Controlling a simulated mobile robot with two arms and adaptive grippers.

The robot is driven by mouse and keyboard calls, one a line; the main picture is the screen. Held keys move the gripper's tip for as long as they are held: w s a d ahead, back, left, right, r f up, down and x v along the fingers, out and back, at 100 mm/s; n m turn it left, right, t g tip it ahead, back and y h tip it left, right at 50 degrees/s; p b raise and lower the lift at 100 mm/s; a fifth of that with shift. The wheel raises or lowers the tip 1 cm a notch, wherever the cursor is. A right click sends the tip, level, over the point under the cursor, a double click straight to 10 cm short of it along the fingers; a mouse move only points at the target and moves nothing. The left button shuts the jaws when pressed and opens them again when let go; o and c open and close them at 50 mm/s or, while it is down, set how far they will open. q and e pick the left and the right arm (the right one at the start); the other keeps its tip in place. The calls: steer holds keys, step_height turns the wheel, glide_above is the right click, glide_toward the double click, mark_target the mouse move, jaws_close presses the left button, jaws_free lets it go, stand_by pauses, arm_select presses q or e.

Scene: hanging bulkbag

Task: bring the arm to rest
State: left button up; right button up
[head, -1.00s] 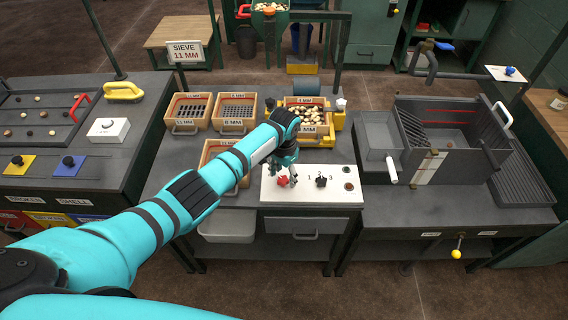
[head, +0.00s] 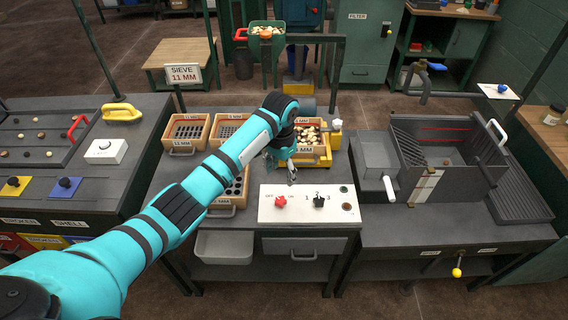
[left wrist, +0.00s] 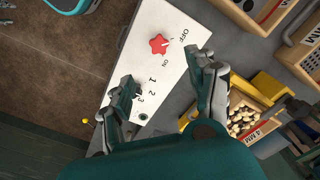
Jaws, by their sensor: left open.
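My left arm reaches in from the left in the head view. Its gripper (head: 284,172) hangs above the back edge of the white control panel (head: 325,203), apart from the knobs. In the left wrist view its two fingers (left wrist: 168,92) are spread apart with nothing between them. The panel (left wrist: 165,60) carries a red star-shaped knob (head: 280,201), marked OFF and ON, and a black knob (head: 318,200) by the numbers. The red knob also shows in the left wrist view (left wrist: 158,44). My right gripper is in neither view.
Sieve trays (head: 187,133) and a yellow shaker with a nut-filled tray (head: 313,142) stand behind the panel. A grey bin (head: 450,150) with a white handle is at right. A sieve sign (head: 182,75) stands at the back left. A table with yellow and blue pads (head: 63,189) is at left.

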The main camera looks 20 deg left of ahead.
arm_select(q)
steer(key=s+d+f+t+h, duration=0.15)
steer(key=s+f, duration=0.25)
steer(key=s, duration=0.4)
steer(key=s+d+f, duration=0.2)
steer(key=s+f, duration=0.3)
steer(key=s, duration=0.3)
steer(key=s+a+r+n+t+y, duration=0.1)
steer(key=s+a+r+n, duration=0.2)
steer(key=s, duration=0.6)
steer(key=s+a+r+n+t, duration=0.1)
steer(key=s+a+r, duration=0.25)
steer(key=s, duration=0.55)
step_height(320, 180, down, 32)
steer(key=s+g+b, duration=0.1)
steer(key=s+b, duration=0.1)
steer(key=b, duration=0.2)
steer(key=s+a+f+b, duration=0.1)
steer(key=s+f, duration=0.7)
steer(key=s+a+f+g+b, duration=0.1)
steer(key=s+a+f, duration=0.1)
steer(key=s+f, duration=0.5)
steer(key=shift+s+a+f+m, duration=0.25)
steer(key=shift+s+f+m, duration=0.15)
steer(key=shift+f, duration=0.55)
